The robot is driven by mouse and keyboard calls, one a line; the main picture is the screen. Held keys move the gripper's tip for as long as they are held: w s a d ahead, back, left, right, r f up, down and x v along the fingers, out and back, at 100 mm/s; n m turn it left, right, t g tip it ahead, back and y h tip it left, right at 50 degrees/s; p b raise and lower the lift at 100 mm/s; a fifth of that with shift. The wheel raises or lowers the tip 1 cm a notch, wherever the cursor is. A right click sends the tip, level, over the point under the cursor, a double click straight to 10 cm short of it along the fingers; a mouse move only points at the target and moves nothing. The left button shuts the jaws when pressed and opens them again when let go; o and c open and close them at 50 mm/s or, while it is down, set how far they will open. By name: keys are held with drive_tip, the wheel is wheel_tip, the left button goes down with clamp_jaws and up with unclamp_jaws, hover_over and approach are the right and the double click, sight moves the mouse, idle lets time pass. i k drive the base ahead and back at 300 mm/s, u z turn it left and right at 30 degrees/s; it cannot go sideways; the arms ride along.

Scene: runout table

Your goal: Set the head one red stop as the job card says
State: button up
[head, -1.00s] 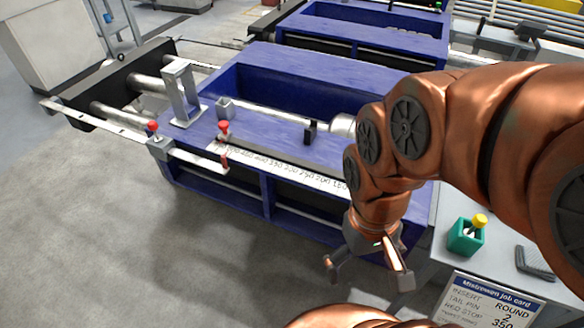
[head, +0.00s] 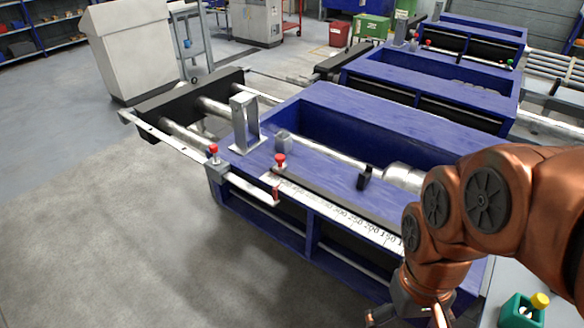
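The nearest blue runout table (head: 370,120) stands in the middle. A red-knobbed stop (head: 280,161) sits at the left end of its numbered scale (head: 345,212). A second red knob (head: 213,150) tops a clamp on the white rail (head: 165,138) left of the table. A small red piece (head: 276,195) is at the rail's right end. Which number the stop marks is too small to tell. My gripper (head: 408,316) is at the bottom edge, right of and apart from the stops. Its fingers are spread, empty and partly cut off. The job card is out of view.
A steel upright (head: 243,122) and a small grey block (head: 283,141) stand near the stops. A black block (head: 364,177) is beside the bar. A green holder with a yellow knob (head: 522,308) is bottom right. The floor at left is clear.

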sight(280, 167)
drive_tip(key=u, duration=0.05)
drive_tip(key=k, duration=0.5)
drive_tip(key=z, duration=0.95)
drive_tip(key=i, duration=0.2)
drive_tip(key=u, duration=0.95)
